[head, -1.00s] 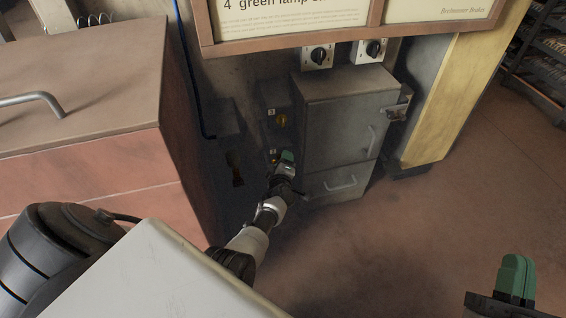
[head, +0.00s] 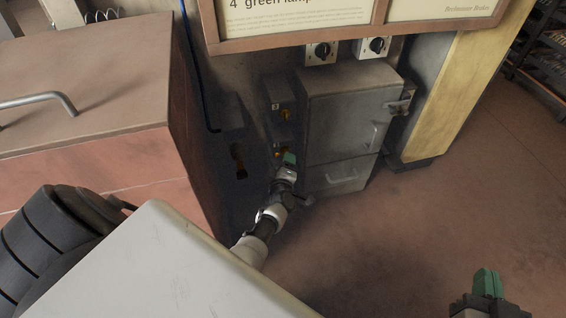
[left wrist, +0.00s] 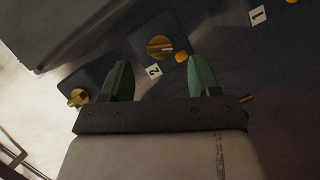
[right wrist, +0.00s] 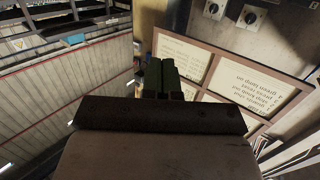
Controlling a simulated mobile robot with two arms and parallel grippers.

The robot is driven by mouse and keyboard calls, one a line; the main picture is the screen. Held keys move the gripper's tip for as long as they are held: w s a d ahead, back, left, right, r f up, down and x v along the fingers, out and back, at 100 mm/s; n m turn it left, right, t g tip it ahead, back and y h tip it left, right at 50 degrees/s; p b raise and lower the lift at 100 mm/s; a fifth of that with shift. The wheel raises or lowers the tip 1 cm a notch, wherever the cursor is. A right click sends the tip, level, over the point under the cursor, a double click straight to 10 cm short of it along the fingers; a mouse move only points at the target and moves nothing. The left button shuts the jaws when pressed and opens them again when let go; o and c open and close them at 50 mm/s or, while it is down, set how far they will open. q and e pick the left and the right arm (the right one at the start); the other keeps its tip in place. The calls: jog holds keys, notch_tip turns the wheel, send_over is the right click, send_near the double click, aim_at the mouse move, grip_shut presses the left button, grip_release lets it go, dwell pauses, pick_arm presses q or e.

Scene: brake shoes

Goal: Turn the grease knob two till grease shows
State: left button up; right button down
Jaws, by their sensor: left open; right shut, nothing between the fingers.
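Grease knob two (left wrist: 160,46) is a brass knob with a slot on a dark square plate, beside the label 2 in the left wrist view. A small round yellow-orange spot (left wrist: 181,57) sits right beside it; I cannot tell whether it is grease or a fitting. My left gripper (left wrist: 158,64) is open, with its green fingers to either side of the knob and apparently short of it. In the head view, my left gripper (head: 289,159) is just below a brass knob (head: 281,153). My right gripper (head: 487,283) is shut and empty, away from the panel.
A grey cabinet (head: 345,110) with handles stands right of the knobs. A reddish chest (head: 95,165) is at the left. Framed signs (head: 300,14) hang above. The floor (head: 420,225) at right is clear.

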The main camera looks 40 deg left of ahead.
pick_arm(q)
jog(key=f+p+v, duration=0.1)
jog(key=p+v, duration=0.1)
jog(key=v, duration=0.4)
jog(key=shift+r, duration=0.5)
pick_arm(e)
jog(key=s+d+f+g+h, duration=0.2)
jog(key=s+f+g, duration=0.2)
jog(key=f+g, duration=0.2)
jog(key=shift+s+d+f, duration=0.15)
